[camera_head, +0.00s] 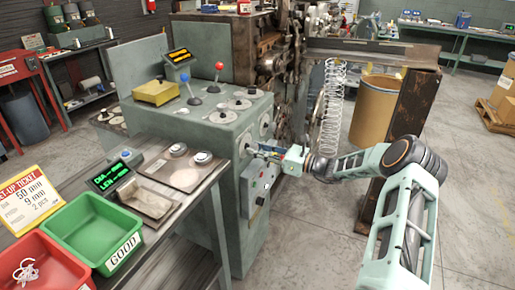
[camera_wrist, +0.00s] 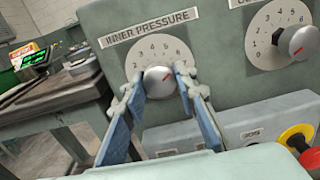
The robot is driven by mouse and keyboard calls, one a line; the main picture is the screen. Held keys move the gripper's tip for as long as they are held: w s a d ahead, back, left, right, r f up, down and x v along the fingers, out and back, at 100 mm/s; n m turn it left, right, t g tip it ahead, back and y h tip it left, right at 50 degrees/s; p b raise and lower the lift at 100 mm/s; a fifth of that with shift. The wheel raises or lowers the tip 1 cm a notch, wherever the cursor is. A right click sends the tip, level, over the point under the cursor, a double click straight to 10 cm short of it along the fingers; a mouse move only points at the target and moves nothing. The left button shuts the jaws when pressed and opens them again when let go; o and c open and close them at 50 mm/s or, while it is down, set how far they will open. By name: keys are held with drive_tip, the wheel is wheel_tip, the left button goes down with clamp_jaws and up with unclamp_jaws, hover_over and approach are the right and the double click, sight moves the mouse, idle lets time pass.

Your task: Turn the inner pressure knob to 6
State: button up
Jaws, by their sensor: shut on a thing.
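The inner pressure knob (camera_wrist: 158,82) is a round silvery knob with a red mark, in the middle of a white dial under the "INNER PRESSURE" label (camera_wrist: 150,27). Dial figures 2 to 6 show along the upper arc. The red mark slants toward the upper right; I cannot tell its exact figure. My gripper (camera_wrist: 160,80) is shut on the knob, one blue-padded finger on each side, and the fingers hide the lower dial sides. In the head view my gripper (camera_head: 262,152) reaches the green cabinet's right face from the right; the knob there is mostly hidden.
A second dial with a knob (camera_wrist: 296,42) is to the right. A red button on a yellow base (camera_wrist: 296,137) stands out at lower right. The green cabinet (camera_head: 222,185) adjoins a bench with trays. A rusty post (camera_head: 400,130) stands close behind my arm.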

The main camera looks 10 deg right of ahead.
idle(0.3)
drive_tip(key=o, duration=1.2)
drive_tip(key=shift+c, duration=0.2)
drive_tip(key=v, duration=1.2)
